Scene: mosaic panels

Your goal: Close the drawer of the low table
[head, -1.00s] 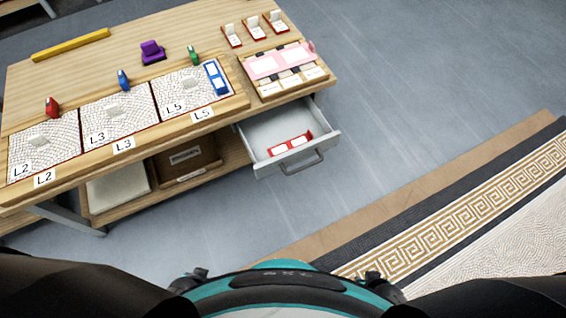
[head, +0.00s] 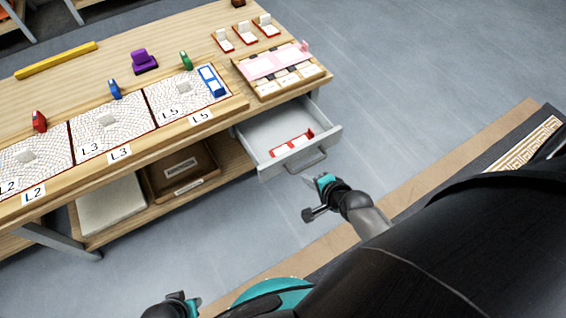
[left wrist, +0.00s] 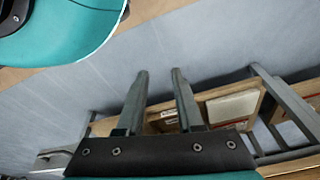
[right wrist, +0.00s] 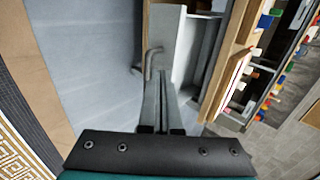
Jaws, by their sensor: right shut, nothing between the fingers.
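The low wooden table (head: 225,110) has its grey drawer (head: 252,136) pulled out at its right end. A red-and-white piece (head: 292,143) lies inside. The drawer's bar handle (head: 307,163) faces me. My right gripper (head: 308,178) is shut and empty, just in front of the handle. In the right wrist view its fingers (right wrist: 161,82) point at the drawer front beside the handle (right wrist: 150,62); whether they touch cannot be told. My left gripper's fingers (left wrist: 160,72) are apart and empty, with the table's lower shelf beyond them.
The table top carries mosaic panels (head: 112,128), colored clips, a yellow bar (head: 56,60) and a pink-topped tray (head: 278,66). A brown box (head: 180,172) and a white slab (head: 110,204) sit on the lower shelf. Floor right of the drawer is clear.

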